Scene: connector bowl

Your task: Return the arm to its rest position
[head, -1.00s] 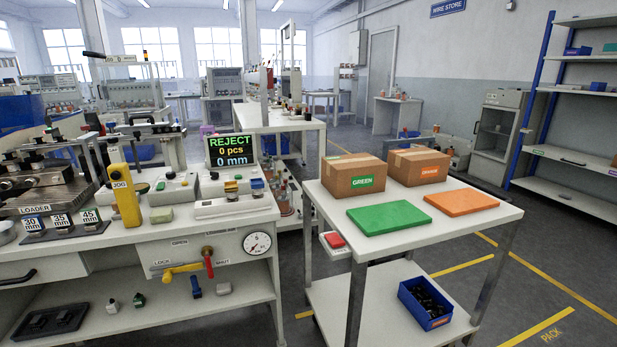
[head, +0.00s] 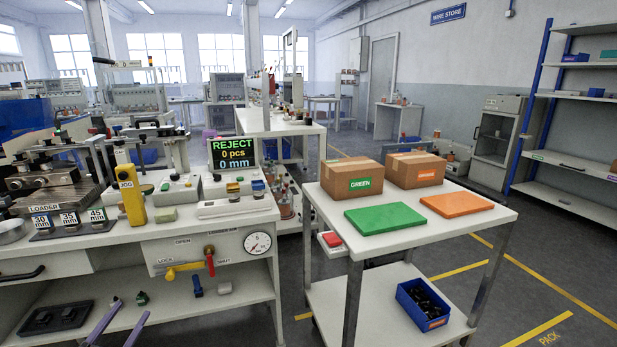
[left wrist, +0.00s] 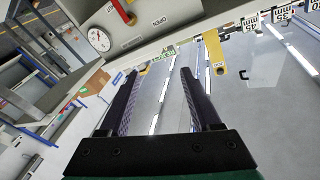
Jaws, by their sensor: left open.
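My left gripper (head: 121,322) is at the lower left of the head view, in front of the workbench's lower shelf. Only its two fingers show, apart and with nothing between them. In the left wrist view the fingers of my left gripper (left wrist: 160,88) are also apart and empty, with the bench panel and its round gauge (left wrist: 99,39) beyond. My right gripper is in neither view.
The workbench (head: 110,240) carries a loader, a yellow jog pendant (head: 131,194) and a REJECT display (head: 234,152). A cart (head: 330,240) on the right holds two cartons and green and orange pads. Dark floor lies beside it.

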